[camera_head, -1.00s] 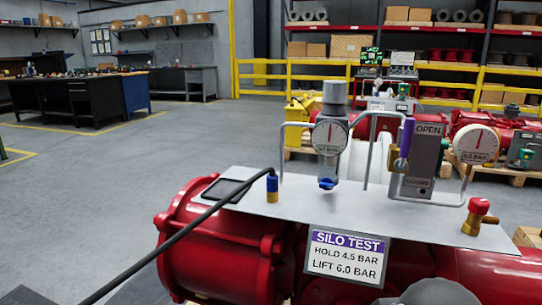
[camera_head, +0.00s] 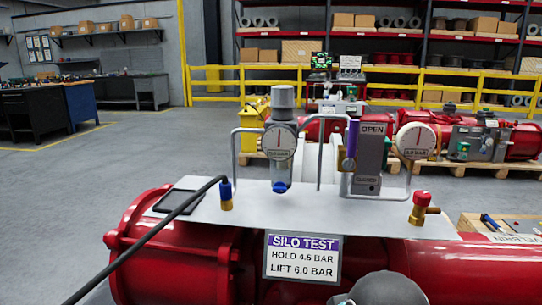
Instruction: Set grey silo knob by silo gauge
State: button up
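A grey knob (camera_head: 282,97) tops the regulator standing on the grey panel (camera_head: 330,217), left of centre. A round white gauge (camera_head: 280,142) is on the regulator's front below the knob. Its needle points about straight up; its small label is too blurred to read surely. A second white gauge (camera_head: 416,140) stands at the panel's right, its needle also near upright. A sign (camera_head: 302,257) reads SILO TEST, HOLD 4.5 BAR, LIFT 6.0 BAR. I cannot make out my gripper; a rounded grey part at the bottom edge may be my arm.
A grey box marked OPEN (camera_head: 371,157) with a purple lever (camera_head: 351,142) stands between the gauges. Thin bent pipes flank the regulator. A black cable reaches a blue-and-brass fitting (camera_head: 226,194). A red-topped brass valve (camera_head: 422,207) is at right. Open floor lies left.

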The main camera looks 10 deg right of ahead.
aim_at(282, 97)
jog(key=u, duration=0.8)
jog(key=i, duration=0.3)
jog(key=z, duration=2.05)
jog(key=k, duration=0.8)
jog(key=u, duration=1.7)
jog(key=i, duration=0.5)
